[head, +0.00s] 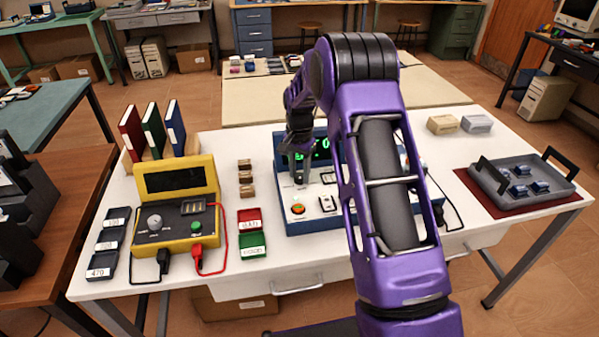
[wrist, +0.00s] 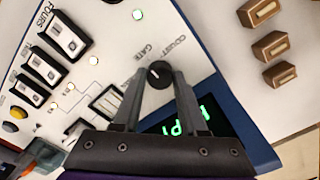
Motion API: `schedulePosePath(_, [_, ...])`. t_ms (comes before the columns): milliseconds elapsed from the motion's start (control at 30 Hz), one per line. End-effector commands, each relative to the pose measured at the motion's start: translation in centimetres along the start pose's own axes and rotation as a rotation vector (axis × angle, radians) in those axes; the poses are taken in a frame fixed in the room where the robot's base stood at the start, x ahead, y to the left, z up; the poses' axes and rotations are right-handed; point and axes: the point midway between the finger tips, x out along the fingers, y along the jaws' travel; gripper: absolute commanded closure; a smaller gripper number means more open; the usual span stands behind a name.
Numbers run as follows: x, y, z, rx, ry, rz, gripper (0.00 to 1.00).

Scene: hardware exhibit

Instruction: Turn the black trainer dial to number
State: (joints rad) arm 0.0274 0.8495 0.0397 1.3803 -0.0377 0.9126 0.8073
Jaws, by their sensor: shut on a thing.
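The trainer is a blue box with a white panel (head: 325,203) and a green lit display, standing mid-table in the head view. Its black dial (wrist: 158,73) sits on the panel in the wrist view, with the labels GATE and COUNT beside it. My gripper (wrist: 158,82) has one finger on each side of the dial and is shut on it. In the head view my gripper (head: 299,170) is over the back left of the panel, and my arm hides the trainer's right part. A small light mark shows on the dial; any further label is hidden by the fingers.
A yellow tester (head: 178,215) with red and black leads stands left of the trainer. Red and green trays (head: 251,232) and small brown blocks (wrist: 277,45) lie between them. A grey tray (head: 520,200) with blue parts is at the right. Panel switches (wrist: 67,37) are near my gripper.

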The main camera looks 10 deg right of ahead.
Motion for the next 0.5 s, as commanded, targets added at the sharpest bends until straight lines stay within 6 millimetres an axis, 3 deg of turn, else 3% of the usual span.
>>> schedulePosePath(500, [-0.03, 0.00, -0.01, -0.124, 0.000, -0.001, 1.00])
